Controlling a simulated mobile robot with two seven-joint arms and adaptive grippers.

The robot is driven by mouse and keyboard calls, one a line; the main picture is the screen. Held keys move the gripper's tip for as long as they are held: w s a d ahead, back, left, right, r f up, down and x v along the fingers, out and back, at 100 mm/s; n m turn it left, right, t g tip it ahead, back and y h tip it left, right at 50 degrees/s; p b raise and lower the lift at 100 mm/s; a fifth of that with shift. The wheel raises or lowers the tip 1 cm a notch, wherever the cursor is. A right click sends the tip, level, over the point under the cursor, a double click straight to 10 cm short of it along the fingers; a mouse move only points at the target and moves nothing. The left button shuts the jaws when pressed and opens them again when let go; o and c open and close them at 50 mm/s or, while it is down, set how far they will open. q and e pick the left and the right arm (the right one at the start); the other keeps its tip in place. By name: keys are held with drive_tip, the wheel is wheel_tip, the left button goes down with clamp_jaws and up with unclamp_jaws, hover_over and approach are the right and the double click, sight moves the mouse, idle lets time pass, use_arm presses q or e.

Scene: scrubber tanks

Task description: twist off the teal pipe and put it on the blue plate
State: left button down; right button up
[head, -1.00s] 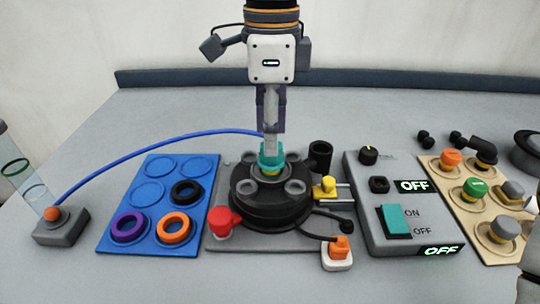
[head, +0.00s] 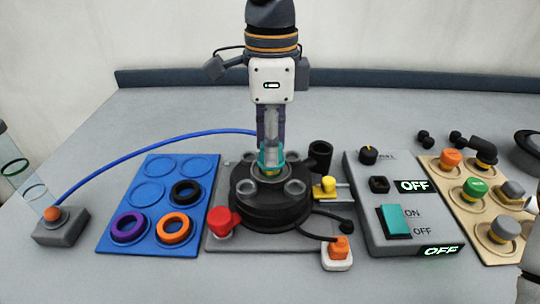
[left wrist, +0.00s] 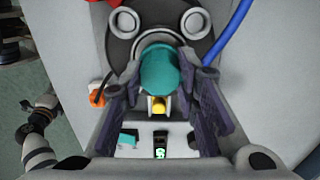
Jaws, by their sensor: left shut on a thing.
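The teal pipe (head: 264,160) stands upright in the top centre of the round black tank (head: 270,205), with a yellow band at its foot. My left gripper (head: 271,150) points straight down and is shut on the teal pipe from above. In the left wrist view the rounded teal pipe (left wrist: 158,70) lies between the two dark fingers. The fingers partly hide the pipe in the head view. The blue plate (head: 146,222) lies left of the tank, with round recesses. My right gripper is not seen.
Purple (head: 128,228), orange (head: 175,229) and black (head: 186,192) rings sit on the plate; its back recesses are empty. A blue hose (head: 150,142) arches behind the plate. A red knob (head: 222,220) and a grey switch box (head: 405,215) flank the tank.

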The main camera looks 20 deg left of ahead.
use_arm(q)
drive_tip(key=shift+n, duration=2.6)
drive_tip(key=shift+c, duration=1.3)
unclamp_jaws()
